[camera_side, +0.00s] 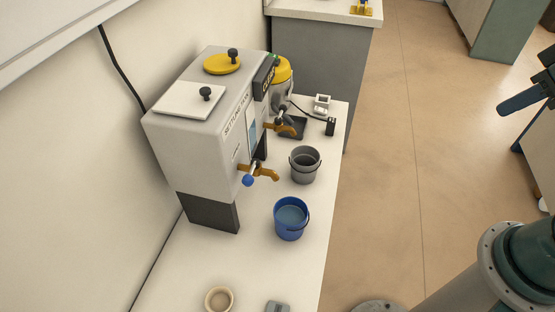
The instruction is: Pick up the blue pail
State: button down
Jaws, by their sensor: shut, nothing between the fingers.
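The blue pail (291,219) stands upright on the white counter, in front of the dispenser and below its nearer tap. It is open at the top, its inside looks paler blue, and a thin dark handle lies along its right side. My gripper (506,105) shows only in part at the right edge, dark and slate blue, with its tip pointing left. It is shut and empty, far to the right of the pail and well apart from it.
A dark grey pail (304,166) stands just behind the blue one. The boxy dispenser (195,130), with brass taps (264,173), is close on the left. A beige ring-shaped dish (219,299) and a small grey item (278,307) lie nearer. Open floor lies right of the counter.

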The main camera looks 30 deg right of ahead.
jog(key=c, duration=1.5)
grip_release()
jog(key=w+a+f+n+g+y, duration=0.1)
jog(key=w+a+f+n, duration=0.3)
jog(key=w+f, duration=0.3)
jog(key=w+a+f+n+g+y, duration=0.1)
jog(key=w+a+f+n, duration=0.35)
jog(key=w, duration=0.55)
jog(key=a+f+n+y, duration=0.1)
jog(key=a+f, duration=0.4)
jog(key=f, duration=0.6)
jog(key=w+a+f+n+g+y, duration=0.1)
jog(key=a+f+n, duration=0.3)
jog(key=f, duration=0.8)
jog(key=shift+w+a+f+n+g, duration=0.15)
jog(key=shift+w+a+n+g, duration=0.15)
jog(key=shift+a+n, duration=0.1)
